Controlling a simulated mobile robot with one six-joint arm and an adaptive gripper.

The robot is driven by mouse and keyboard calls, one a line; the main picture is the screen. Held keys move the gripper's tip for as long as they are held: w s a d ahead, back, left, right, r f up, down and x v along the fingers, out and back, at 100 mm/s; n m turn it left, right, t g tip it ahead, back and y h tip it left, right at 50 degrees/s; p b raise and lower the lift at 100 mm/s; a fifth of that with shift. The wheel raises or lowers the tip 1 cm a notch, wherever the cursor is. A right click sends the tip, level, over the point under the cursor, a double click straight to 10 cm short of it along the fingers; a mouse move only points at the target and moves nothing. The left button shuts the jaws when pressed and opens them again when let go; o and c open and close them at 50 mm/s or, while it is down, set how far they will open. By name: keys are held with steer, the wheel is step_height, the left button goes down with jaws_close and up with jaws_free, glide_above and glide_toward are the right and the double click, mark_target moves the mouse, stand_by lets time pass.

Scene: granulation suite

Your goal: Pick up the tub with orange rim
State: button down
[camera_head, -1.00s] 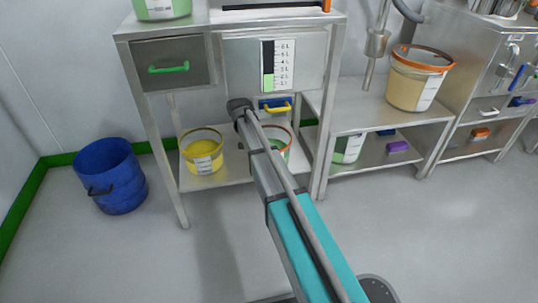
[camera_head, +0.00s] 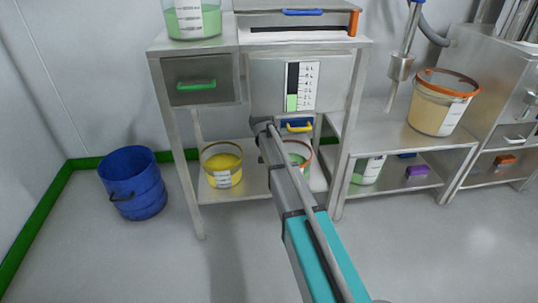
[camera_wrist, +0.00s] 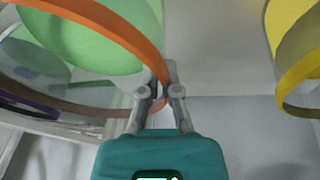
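The tub with orange rim (camera_head: 301,160) has clear walls and green contents. It shows on the lower shelf of the left steel table, partly hidden behind my arm. In the wrist view its orange rim (camera_wrist: 125,28) runs down to my fingers, with the green contents beyond. My gripper (camera_wrist: 165,80) has its fingers close together on both sides of the rim's near edge and looks shut on it. In the head view the fingers are hidden. I cannot tell whether the tub's bottom touches the shelf.
A yellow tub (camera_head: 222,171) stands left on the same shelf and shows in the wrist view (camera_wrist: 297,45). Another orange-rimmed tub with beige contents (camera_head: 438,108) stands on the right bench. A blue bucket (camera_head: 133,184) is on the floor. The tabletop (camera_head: 194,45) is close above.

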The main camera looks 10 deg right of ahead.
steer(key=s, duration=1.7)
steer(key=shift+s, duration=0.2)
